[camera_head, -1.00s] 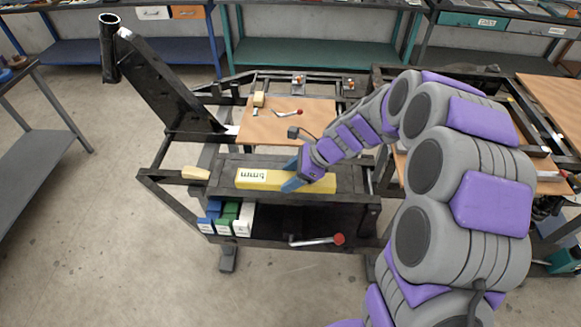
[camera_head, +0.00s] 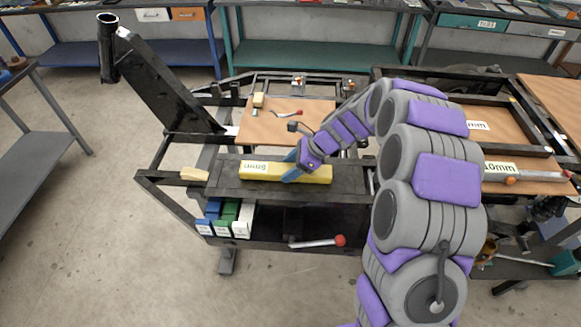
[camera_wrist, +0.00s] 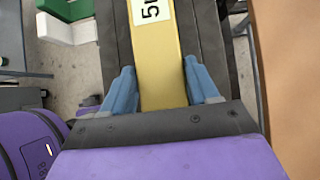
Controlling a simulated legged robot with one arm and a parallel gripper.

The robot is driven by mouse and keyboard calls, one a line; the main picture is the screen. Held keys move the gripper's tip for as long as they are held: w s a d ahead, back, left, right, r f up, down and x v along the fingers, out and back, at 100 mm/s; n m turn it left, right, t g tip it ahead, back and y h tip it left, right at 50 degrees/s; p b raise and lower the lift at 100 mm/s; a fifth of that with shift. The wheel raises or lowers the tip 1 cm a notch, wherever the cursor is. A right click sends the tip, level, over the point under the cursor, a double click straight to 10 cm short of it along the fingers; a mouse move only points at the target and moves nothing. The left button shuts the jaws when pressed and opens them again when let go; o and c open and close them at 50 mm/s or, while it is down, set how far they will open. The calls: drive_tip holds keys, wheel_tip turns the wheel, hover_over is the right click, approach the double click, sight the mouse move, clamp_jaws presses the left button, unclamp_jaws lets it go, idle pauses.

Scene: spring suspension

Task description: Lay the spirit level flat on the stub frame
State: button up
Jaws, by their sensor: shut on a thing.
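The yellow bar (camera_head: 262,171), the only thing here that looks like a spirit level, lies lengthwise left to right at the black bench shelf (camera_head: 225,178). It has a white label with black print near its left end. My gripper (camera_head: 291,171) is shut on it right of its middle. In the wrist view the blue fingers (camera_wrist: 161,88) stand on both sides of the yellow bar (camera_wrist: 158,60). I cannot tell if it touches the shelf. A slanted black frame (camera_head: 165,85) with an open tube at its top stands at the left, perhaps the stub frame.
A wooden board (camera_head: 275,125) with small tools lies behind the bar. Blue, green and white bins (camera_head: 226,219) sit below it, near a red-knobbed lever (camera_head: 318,242). A pale wooden block (camera_head: 194,174) is at the left. A grey table (camera_head: 40,150) stands far left; open floor lies between.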

drive_tip(key=o, duration=1.4)
drive_tip(key=shift+f, duration=0.1)
drive_tip(key=p+v, duration=0.1)
drive_tip(key=v, duration=1.1)
drive_tip(key=shift+p, duration=0.4)
drive_tip(key=shift+s+r, duration=0.1)
drive_tip(key=shift+r, duration=0.15)
drive_tip(key=s+d+r+n+h, duration=0.1)
drive_tip(key=s+n, duration=0.5)
drive_tip(key=s, duration=0.7)
drive_tip(key=s+d+r+n+g+h, duration=0.1)
drive_tip(key=s+d+n+h, duration=0.3)
drive_tip(key=s, duration=0.9)
drive_tip(key=s+d+r+n+g+h, duration=0.1)
drive_tip(key=s+d+r+n+h, duration=0.1)
drive_tip(key=s+n, duration=0.6)
drive_tip(key=s+d+r, duration=0.1)
drive_tip(key=s, duration=0.4)
drive_tip(key=shift+s+d+h, duration=0.3)
drive_tip(key=shift+d+h, duration=0.1)
